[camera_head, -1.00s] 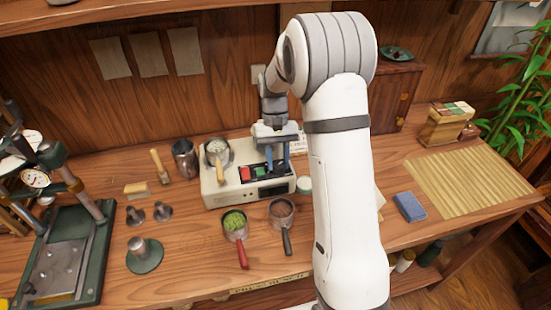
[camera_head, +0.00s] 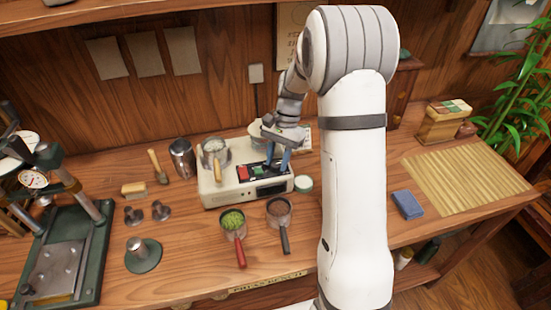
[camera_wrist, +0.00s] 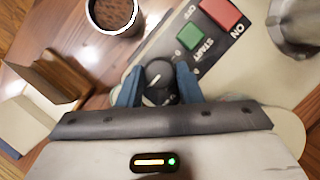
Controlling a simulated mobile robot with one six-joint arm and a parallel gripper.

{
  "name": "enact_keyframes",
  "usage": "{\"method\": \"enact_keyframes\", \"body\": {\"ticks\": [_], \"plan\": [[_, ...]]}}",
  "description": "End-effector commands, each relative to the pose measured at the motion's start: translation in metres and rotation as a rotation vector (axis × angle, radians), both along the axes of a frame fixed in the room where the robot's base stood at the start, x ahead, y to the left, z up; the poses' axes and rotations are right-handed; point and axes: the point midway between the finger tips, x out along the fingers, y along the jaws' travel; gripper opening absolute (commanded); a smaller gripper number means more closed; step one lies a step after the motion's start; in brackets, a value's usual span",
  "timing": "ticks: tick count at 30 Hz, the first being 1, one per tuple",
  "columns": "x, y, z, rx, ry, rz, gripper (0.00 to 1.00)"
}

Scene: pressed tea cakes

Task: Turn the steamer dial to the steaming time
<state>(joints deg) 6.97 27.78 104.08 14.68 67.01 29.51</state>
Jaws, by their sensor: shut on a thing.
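The cream steamer (camera_head: 212,192) stands on the bench in the head view. In the wrist view its panel (camera_wrist: 213,46) shows a red ON button (camera_wrist: 221,12), a green START button (camera_wrist: 190,36) and the black round dial (camera_wrist: 161,82) with a pale pointer mark. My gripper (camera_wrist: 155,90) is shut on the dial, with one blue finger on each side of it. In the head view my gripper (camera_head: 279,158) is over the right part of the steamer, and the dial is hidden there. The marks around the dial are too small to read.
A pan of green leaves (camera_head: 233,221) and a pan of brown stuff (camera_head: 278,208) stand in front of the steamer. A metal pot (camera_head: 214,152) sits on its left part. A blue cloth (camera_head: 407,204) lies to the right, beside the slatted mat (camera_head: 470,178).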

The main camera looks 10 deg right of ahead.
Motion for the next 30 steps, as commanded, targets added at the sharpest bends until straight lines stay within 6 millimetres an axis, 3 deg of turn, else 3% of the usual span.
{"method": "enact_keyframes", "body": {"ticks": [16,17,18,24,30], "plan": [[-0.0023,0.0002,-0.0030,0.000,0.008,-0.025,0.09],[-0.0023,0.0002,-0.0030,0.000,0.008,-0.025,0.34],[-0.0021,0.0001,-0.0029,0.000,0.007,-0.024,0.37],[-0.0011,0.0001,-0.0016,0.000,0.003,-0.024,0.53],[-0.0005,0.0001,-0.0008,0.000,0.002,-0.024,0.54]]}}
